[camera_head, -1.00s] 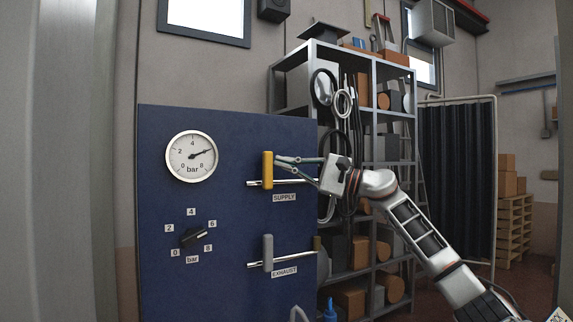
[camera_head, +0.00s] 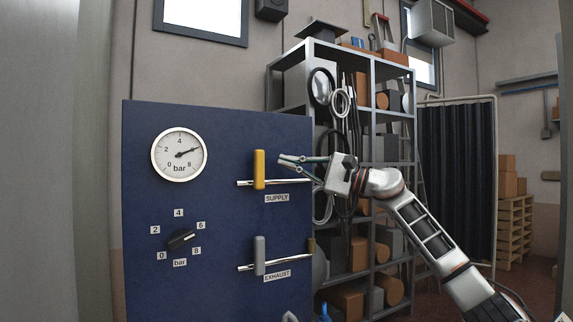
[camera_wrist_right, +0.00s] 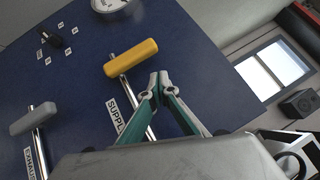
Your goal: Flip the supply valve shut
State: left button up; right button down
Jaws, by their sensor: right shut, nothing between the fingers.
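The yellow supply valve lever (camera_head: 259,170) stands upright, crosswise to its metal pipe, on the blue panel above the SUPPLY label (camera_head: 276,198). In the right wrist view the yellow lever (camera_wrist_right: 131,57) lies left of the fingertips. My right gripper (camera_head: 281,161) is just right of the lever in the head view, with a small gap between them. In the right wrist view its fingertips (camera_wrist_right: 159,80) are together and hold nothing. My left gripper is not seen.
A grey exhaust lever (camera_head: 259,255) stands upright below on the same blue panel (camera_head: 215,225). A round gauge (camera_head: 180,154) and a black knob (camera_head: 180,238) are at its left. A metal shelf (camera_head: 371,105) with boxes and hoses stands behind my right arm.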

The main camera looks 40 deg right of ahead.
pick_arm(q)
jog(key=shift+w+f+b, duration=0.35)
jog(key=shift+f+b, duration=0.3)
jog(key=shift+b, duration=0.6)
pick_arm(e)
jog(key=s+d, duration=0.6)
jog(key=s, duration=0.2)
jog(key=shift+d, duration=0.4)
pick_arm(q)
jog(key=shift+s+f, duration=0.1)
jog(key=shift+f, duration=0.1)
pick_arm(e)
jog(key=shift+w, duration=0.1)
